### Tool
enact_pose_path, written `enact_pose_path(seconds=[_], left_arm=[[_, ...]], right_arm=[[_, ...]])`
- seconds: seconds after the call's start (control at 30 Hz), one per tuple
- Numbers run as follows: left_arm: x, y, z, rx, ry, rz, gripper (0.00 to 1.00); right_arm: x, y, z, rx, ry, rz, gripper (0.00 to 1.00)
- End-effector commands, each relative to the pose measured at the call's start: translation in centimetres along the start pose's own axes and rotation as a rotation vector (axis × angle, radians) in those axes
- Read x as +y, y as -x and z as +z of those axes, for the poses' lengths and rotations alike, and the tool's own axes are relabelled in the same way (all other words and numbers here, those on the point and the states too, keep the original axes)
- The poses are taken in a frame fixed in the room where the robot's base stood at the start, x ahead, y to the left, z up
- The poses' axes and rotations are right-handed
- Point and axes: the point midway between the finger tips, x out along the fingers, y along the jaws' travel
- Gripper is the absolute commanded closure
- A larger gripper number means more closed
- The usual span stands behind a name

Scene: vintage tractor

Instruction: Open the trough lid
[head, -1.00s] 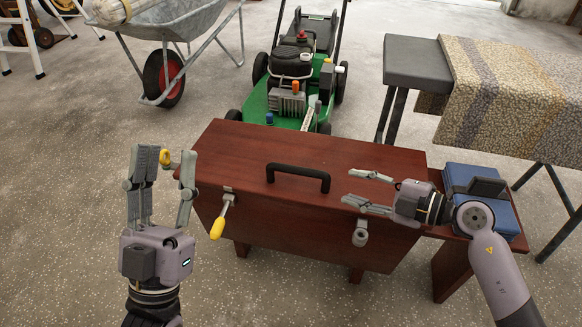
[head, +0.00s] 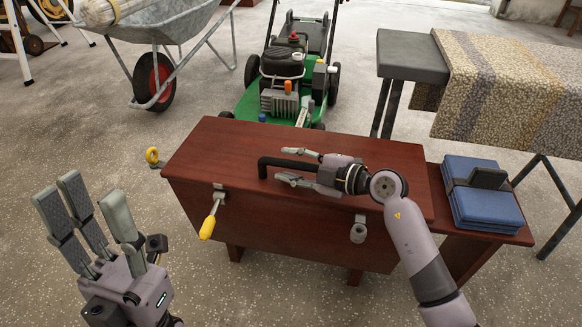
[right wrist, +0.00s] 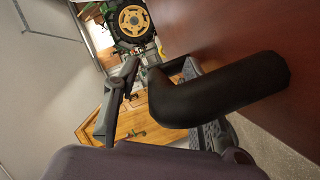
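The trough is a dark red wooden box; its lid (head: 340,150) lies closed on top. A black bar handle (head: 285,162) stands on the lid, and it also shows large in the right wrist view (right wrist: 215,95). My right gripper (head: 297,166) is over the lid at the handle, fingers apart and pointing left. In the right wrist view its fingers (right wrist: 165,105) lie either side of the handle; contact is unclear. A yellow-handled latch (head: 211,220) hangs on the box's front left, and a metal latch (head: 358,231) is at front right. My left gripper (head: 85,215) is open and empty, left of the box.
A blue folded bundle (head: 484,195) lies on a low wooden shelf right of the box. A green mower (head: 275,95) stands behind it. A cloth-covered table (head: 510,90) is at right, a wheelbarrow (head: 160,20) at back left. Floor at left is clear.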

Motion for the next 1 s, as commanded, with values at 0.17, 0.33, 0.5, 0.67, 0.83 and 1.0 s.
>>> enact_pose_path(seconds=[0.17, 0.33, 0.5, 0.67, 0.83, 1.0], left_arm=[[0.01, 0.05, 0.02, -0.001, 0.0, 0.0, 0.6], [0.01, 0.05, 0.03, -0.001, 0.0, 0.0, 0.6], [0.01, 0.06, 0.04, -0.002, 0.001, 0.0, 0.6], [0.01, 0.06, 0.05, -0.002, 0.001, 0.0, 0.6], [0.01, 0.06, 0.05, -0.002, 0.0, 0.0, 0.6], [0.01, 0.06, 0.05, -0.003, 0.0, 0.0, 0.6]], right_arm=[[0.03, -0.21, -0.02, 0.0, 0.0, 0.0, 0.62], [0.02, -0.18, -0.02, 0.0, 0.0, 0.0, 0.66], [0.02, -0.17, -0.02, 0.0, 0.0, 0.0, 0.77], [0.01, -0.16, -0.02, 0.0, 0.0, 0.0, 0.88], [-0.01, -0.16, -0.02, 0.0, 0.0, -0.001, 0.99], [-0.02, -0.16, -0.01, 0.0, 0.0, -0.001, 1.0]])
